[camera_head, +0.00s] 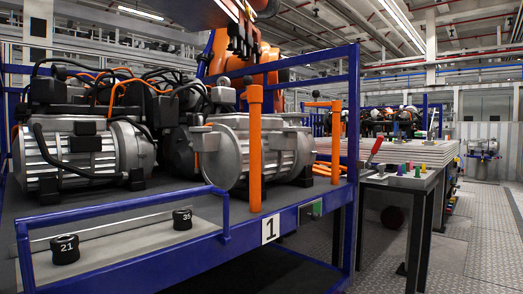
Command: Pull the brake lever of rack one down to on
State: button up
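Rack one is the blue-framed rack (230,240) with a white plate marked 1 (270,229) on its front rail. A thick orange upright bar (255,150) stands at its front edge, in front of the grey motor unit. It looks like a lever, but I cannot tell for sure that it is the brake lever. No on or off marking is readable. A small green patch (317,208) shows on the front rail, right of the number plate. My gripper is not in view.
Grey drive units (85,150) fill the rack. Dumbbell-like weights marked 21 (65,249) and 35 (182,219) sit at its front left. A table with a red-handled lever (374,151) and coloured pieces stands right. Metal floor (480,240) is clear at far right.

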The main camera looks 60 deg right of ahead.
aim_at(377, 146)
jog(key=z, duration=3)
jog(key=i+l, duration=0.2)
jog(key=i, duration=0.25)
jog(key=i+l, duration=0.25)
jog(key=i, duration=0.2)
jog(key=i+l, duration=0.2)
jog(key=i, duration=0.25)
jog(key=i+l, duration=0.2)
jog(key=i, duration=0.25)
jog(key=i+l, duration=0.2)
jog(key=i, duration=0.25)
jog(key=u, duration=0.05)
